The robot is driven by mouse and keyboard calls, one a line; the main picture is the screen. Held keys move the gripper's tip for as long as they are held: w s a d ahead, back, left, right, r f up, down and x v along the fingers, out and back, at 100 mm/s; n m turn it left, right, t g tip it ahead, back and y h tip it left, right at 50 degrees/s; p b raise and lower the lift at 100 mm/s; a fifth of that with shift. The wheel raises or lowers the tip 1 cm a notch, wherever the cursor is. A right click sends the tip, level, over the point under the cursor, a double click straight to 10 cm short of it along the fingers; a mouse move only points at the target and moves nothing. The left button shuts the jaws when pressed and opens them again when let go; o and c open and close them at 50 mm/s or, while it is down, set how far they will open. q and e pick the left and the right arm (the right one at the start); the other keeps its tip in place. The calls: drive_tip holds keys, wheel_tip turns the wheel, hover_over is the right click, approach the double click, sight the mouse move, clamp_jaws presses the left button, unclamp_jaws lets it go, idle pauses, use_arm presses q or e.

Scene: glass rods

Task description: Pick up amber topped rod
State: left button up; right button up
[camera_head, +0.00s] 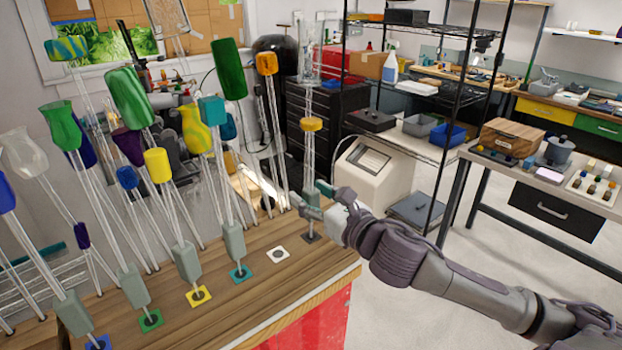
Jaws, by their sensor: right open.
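Two rods have amber-orange tops, and I cannot tell for sure which one the task names. The other has a taller orange top (267,64) on long clear stems further left. My right gripper (311,198) reaches in from the right, low beside the stem of the disc-topped rod. Its fingers are apart, and the small overlap hides whether the stem lies between them. My left gripper is out of view.
Many glass rods with coloured tops, such as a green one (229,70) and a yellow one (157,165), crowd the left of the wooden bench (245,300). A white square marker (277,254) is bare. A shelf rack and side table (545,185) stand right.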

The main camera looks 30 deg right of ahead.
clamp_jaws()
idle(0.3)
drive_tip(key=shift+r, duration=0.1)
